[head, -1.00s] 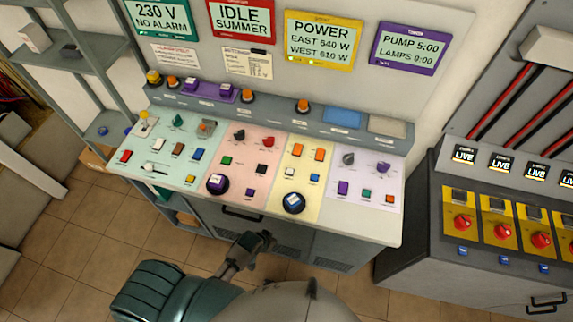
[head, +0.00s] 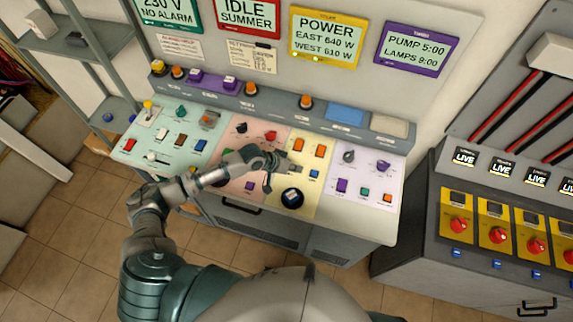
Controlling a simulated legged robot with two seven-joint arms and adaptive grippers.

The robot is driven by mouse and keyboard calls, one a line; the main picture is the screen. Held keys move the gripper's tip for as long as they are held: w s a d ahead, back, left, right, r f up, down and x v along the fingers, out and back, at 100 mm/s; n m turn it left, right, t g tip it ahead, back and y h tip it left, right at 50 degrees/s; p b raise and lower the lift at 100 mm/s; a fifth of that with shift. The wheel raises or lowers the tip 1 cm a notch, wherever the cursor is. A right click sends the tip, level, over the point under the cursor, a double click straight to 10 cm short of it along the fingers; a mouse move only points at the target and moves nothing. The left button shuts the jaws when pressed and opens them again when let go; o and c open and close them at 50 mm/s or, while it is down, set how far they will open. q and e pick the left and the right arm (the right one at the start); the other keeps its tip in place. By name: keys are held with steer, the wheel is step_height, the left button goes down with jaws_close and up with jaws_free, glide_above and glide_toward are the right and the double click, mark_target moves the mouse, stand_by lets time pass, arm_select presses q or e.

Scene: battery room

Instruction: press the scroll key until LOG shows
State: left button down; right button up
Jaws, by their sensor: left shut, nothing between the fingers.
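The yellow display (head: 325,40) on the back wall reads POWER, EAST 640 W, WEST 610 W; LOG is not on it. I cannot read which key is the scroll key. My left gripper (head: 297,170) is shut and empty over this panel, left of the blue key. It hides the spot of the small white key. I cannot tell whether it touches anything. My right gripper is not in view.
My left arm crosses the green and pink panels and hides several controls. A purple panel (head: 370,200) lies to the right. Other displays show 230 V (head: 172,10), IDLE SUMMER (head: 246,15) and PUMP 5:00 (head: 417,48). A grey cabinet with red knobs (head: 459,226) stands at right.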

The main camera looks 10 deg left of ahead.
arm_select(q)
steer(key=shift+w+a+r+n+t, duration=0.5)
steer(key=shift+w+a+r+n, duration=0.6)
steer(key=shift+w+a+r, duration=1.05)
steer(key=shift+y, duration=0.3)
steer(key=f+b, duration=0.7)
steer(key=f, duration=0.1)
steer(key=shift+w+d+f, duration=0.25)
steer(key=shift+w+d, duration=0.1)
steer(key=shift+d, duration=0.05)
steer(key=shift+a+f+b, duration=0.15)
steer(key=shift+f+b, duration=0.15)
steer(key=shift+b, duration=0.1)
steer(key=shift+a+f, duration=0.25)
steer(key=shift+a, duration=0.25)
steer(key=shift+d, duration=0.45)
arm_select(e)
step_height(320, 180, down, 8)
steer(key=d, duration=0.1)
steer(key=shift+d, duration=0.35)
